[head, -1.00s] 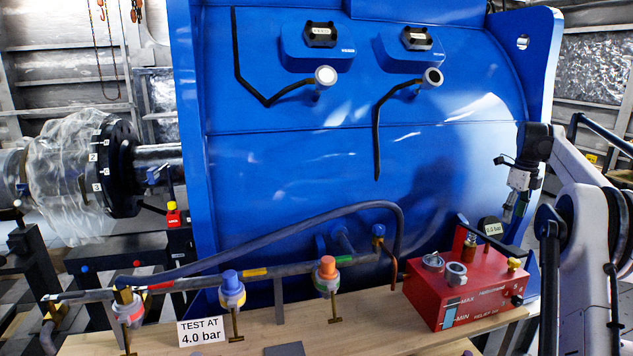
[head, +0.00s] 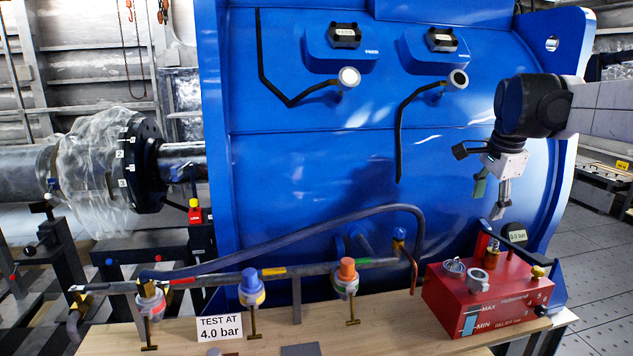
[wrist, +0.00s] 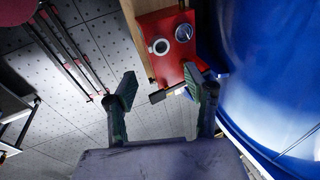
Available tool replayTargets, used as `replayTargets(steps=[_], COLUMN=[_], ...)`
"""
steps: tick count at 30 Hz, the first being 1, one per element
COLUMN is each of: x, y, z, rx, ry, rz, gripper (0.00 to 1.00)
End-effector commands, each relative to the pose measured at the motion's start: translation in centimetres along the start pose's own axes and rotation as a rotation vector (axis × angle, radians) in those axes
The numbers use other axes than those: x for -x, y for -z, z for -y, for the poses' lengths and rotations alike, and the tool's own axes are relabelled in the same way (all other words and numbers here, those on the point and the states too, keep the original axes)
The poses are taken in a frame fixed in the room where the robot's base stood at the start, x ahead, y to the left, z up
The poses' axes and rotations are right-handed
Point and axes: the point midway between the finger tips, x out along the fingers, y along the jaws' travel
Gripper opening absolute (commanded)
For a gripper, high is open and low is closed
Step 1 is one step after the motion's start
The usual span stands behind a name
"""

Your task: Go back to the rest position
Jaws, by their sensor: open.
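My gripper (head: 489,197) hangs in front of the blue motor housing (head: 330,200) at the right, above and apart from the red hydrotest pump box (head: 470,300). Its fingers point down and are spread, with nothing between them. In the wrist view my gripper (wrist: 160,95) shows two green-grey fingers wide apart. The red box (wrist: 158,22) lies beyond the fingers there, and the floor shows between them.
The red box stands on a wooden bench (head: 390,330) with a pipe manifold, several coloured valves (head: 251,288) and a "TEST AT 4.0 bar" sign (head: 220,328). A wrapped shaft (head: 95,165) is at left. Open floor (head: 610,270) lies at right.

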Motion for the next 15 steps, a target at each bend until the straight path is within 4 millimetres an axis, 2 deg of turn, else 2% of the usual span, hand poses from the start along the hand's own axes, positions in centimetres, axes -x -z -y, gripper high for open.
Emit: replayTargets(steps=[1,6,15], x=[0.6,1.8,2.2], y=[-1.6,-5.7,-12.4], z=[-1.2,-4.8,-12.4], rx=[0.061,0.276,0.653], ry=[0.014,0.060,0.142], rz=[-0.001,-0.012,-0.048], gripper=[0.48,0.48,0.48])
